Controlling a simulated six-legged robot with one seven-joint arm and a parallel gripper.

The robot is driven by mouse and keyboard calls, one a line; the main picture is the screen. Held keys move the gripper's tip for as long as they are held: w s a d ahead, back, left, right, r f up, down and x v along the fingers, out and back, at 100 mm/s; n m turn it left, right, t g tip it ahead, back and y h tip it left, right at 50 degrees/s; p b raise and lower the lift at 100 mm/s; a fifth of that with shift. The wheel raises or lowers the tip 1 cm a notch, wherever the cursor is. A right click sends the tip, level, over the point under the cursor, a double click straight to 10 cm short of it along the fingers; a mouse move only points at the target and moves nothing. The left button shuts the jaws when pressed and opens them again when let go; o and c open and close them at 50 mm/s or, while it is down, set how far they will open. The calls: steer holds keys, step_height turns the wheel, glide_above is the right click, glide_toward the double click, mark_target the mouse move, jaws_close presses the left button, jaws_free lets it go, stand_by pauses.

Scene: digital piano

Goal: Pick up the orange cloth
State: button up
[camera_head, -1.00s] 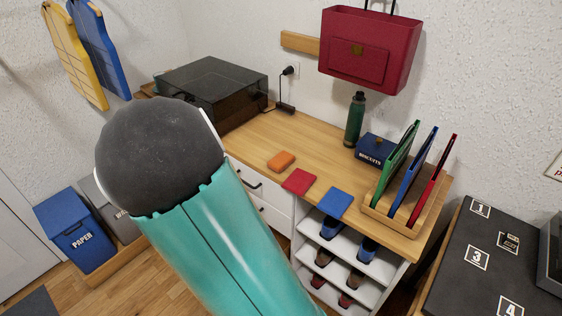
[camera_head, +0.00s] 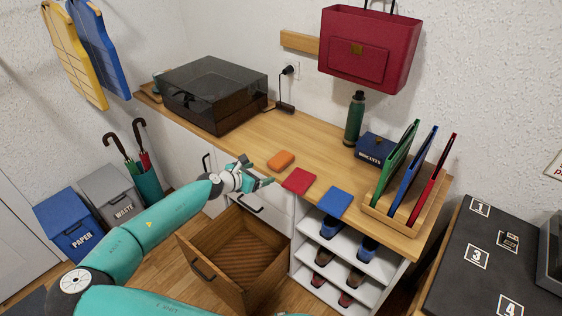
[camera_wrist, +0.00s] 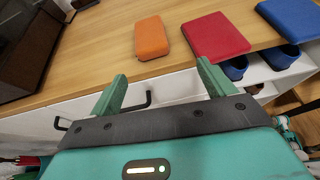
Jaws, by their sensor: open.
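The orange cloth (camera_head: 281,160) is a small folded block lying flat near the front edge of the wooden counter. It also shows in the wrist view (camera_wrist: 151,38), ahead of the fingers and a little left of the middle. My gripper (camera_head: 262,175) is just in front of the counter edge, close to the cloth and apart from it. In the wrist view my gripper (camera_wrist: 160,85) has its two green fingers spread wide, with nothing between them.
A red cloth (camera_head: 299,181) and a blue cloth (camera_head: 335,202) lie right of the orange one. A dark-lidded turntable (camera_head: 212,88) stands left on the counter (camera_head: 300,135). An open wooden drawer (camera_head: 235,250) juts out below my gripper. A rack (camera_head: 400,205) stands at right.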

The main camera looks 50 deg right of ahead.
mark_target(277, 161)
steer(key=shift+n+h, duration=0.3)
steer(key=shift+n, duration=0.1)
steer(key=x, duration=0.5)
steer(key=w+x, duration=0.1)
steer(key=x, duration=0.2)
steer(key=shift+d+r, duration=0.2)
steer(key=shift+r, duration=0.1)
steer(key=shift+w+x, duration=0.1)
steer(key=shift+x, duration=1.3)
steer(key=shift+w+x, duration=0.15)
steer(key=shift+x, duration=1.2)
steer(key=shift+r, duration=0.15)
steer(key=shift+c, duration=0.2)
steer(key=c, duration=1.1)
steer(key=shift+r, duration=0.1)
